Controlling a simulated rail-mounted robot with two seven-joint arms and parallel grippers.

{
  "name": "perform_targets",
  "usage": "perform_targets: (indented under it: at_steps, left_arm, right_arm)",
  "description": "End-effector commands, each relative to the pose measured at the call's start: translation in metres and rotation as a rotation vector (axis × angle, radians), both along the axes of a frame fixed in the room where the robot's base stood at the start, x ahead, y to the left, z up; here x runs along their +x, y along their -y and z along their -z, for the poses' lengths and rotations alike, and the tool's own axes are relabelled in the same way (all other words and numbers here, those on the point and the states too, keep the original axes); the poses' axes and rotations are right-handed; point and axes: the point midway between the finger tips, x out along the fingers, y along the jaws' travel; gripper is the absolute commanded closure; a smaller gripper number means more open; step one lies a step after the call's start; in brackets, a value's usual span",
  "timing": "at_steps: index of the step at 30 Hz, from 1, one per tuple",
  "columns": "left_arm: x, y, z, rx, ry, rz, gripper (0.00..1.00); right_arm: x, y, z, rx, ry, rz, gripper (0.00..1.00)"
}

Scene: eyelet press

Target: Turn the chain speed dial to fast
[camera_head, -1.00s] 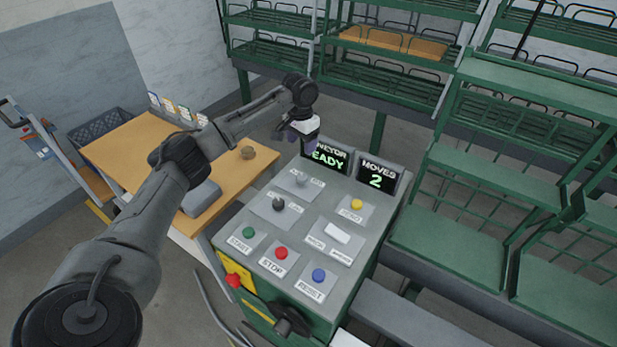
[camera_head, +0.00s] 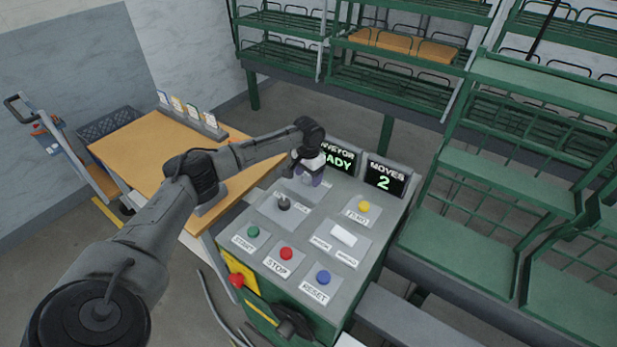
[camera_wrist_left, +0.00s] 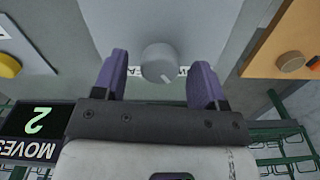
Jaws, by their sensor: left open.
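A grey round dial (camera_wrist_left: 160,63) with a white pointer line sits on a grey plate in the left wrist view. The line points down and slightly right there, towards a label strip mostly hidden behind the dial and fingers. My left gripper (camera_wrist_left: 162,70) is open, its purple fingers on either side of the dial with gaps showing. In the head view my left gripper (camera_head: 311,177) is over the far left part of the control panel (camera_head: 240,262) and hides the dial. My right gripper is not in view.
Near the gripper are a dark knob (camera_head: 283,202), a yellow button (camera_head: 363,206) and a white rocker switch (camera_head: 343,234). Green (camera_head: 253,231), red (camera_head: 286,253) and blue (camera_head: 323,277) buttons sit nearer. Screens reading READY (camera_head: 336,158) and MOVES 2 (camera_head: 386,178) stand behind.

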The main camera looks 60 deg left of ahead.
Motion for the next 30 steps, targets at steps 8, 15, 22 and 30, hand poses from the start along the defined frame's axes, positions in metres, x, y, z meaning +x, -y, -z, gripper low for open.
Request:
perform_targets:
  at_steps: [8, 15, 22, 30]
  left_arm:
    - [-0.0004, 0.0001, 0.0074, 0.0, -0.001, 0.0, 0.35]
    - [-0.0003, 0.0001, 0.0072, 0.0, -0.001, 0.001, 0.4]
    - [-0.0002, 0.0001, 0.007, 0.0, -0.001, 0.001, 0.62]
    - [-0.0002, 0.0, 0.0068, 0.0, -0.001, 0.001, 0.84]
  right_arm:
    - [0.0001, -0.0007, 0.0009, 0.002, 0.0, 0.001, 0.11]
    - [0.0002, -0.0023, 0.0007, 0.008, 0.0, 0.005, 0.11]
    - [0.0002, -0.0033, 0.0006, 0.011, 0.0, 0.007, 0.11]
    - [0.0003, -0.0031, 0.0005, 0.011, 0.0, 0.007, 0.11]
